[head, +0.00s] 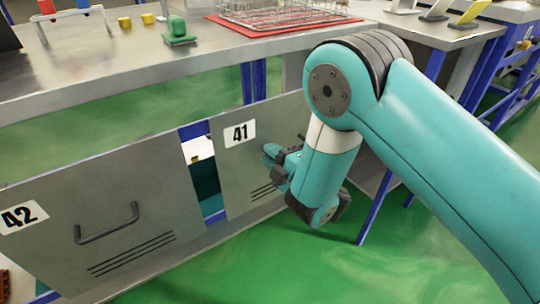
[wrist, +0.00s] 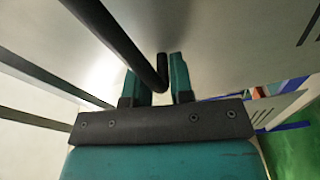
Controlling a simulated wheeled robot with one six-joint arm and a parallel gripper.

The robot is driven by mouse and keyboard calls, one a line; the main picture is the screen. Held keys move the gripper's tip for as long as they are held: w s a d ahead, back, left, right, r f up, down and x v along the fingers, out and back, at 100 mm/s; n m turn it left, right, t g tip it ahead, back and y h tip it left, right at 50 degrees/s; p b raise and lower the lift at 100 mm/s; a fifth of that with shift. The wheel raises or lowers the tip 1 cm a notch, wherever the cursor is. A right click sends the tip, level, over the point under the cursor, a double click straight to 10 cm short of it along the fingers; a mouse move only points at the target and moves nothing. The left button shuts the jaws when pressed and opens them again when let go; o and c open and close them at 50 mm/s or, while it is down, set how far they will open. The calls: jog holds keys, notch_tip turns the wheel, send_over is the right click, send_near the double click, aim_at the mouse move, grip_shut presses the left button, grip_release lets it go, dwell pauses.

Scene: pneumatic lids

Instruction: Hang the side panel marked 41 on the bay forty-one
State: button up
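The grey side panel marked 41 (head: 228,165) stands nearly upright at the bench front, right of the panel marked 42. Its slots show low down, and my arm covers its right part. I cannot tell whether it is hooked on or loose. My gripper (head: 274,156) is at its face, by its dark handle. In the wrist view the panel (wrist: 235,35) fills the upper right, and the dark handle (wrist: 130,48) runs down between the two teal fingers of my gripper (wrist: 158,82). The fingers stand apart, with a small gap beside the bar.
The panel marked 42 (head: 120,215) covers the left bay. Blue posts (head: 194,131) and a dark opening lie between the panels. The steel bench top (head: 110,60) above holds a wire basket (head: 280,12) on a red mat and a green item (head: 178,32). Green floor is clear at lower right.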

aim_at(263, 138)
grip_shut()
jog(key=shift+r, duration=0.15)
jog(key=shift+r+p, duration=1.45)
jog(key=shift+p, duration=0.1)
jog(key=shift+s+f+b, duration=0.1)
jog(key=shift+f+b, duration=0.1)
jog(key=shift+b, duration=0.2)
jog(key=shift+s+d+b, duration=0.2)
jog(key=shift+b, duration=0.3)
jog(key=a+b+v, duration=0.1)
jog(key=b+v, duration=0.8)
jog(key=b, duration=0.1)
jog(key=shift+s+b, duration=0.35)
jog(key=shift+s, duration=0.15)
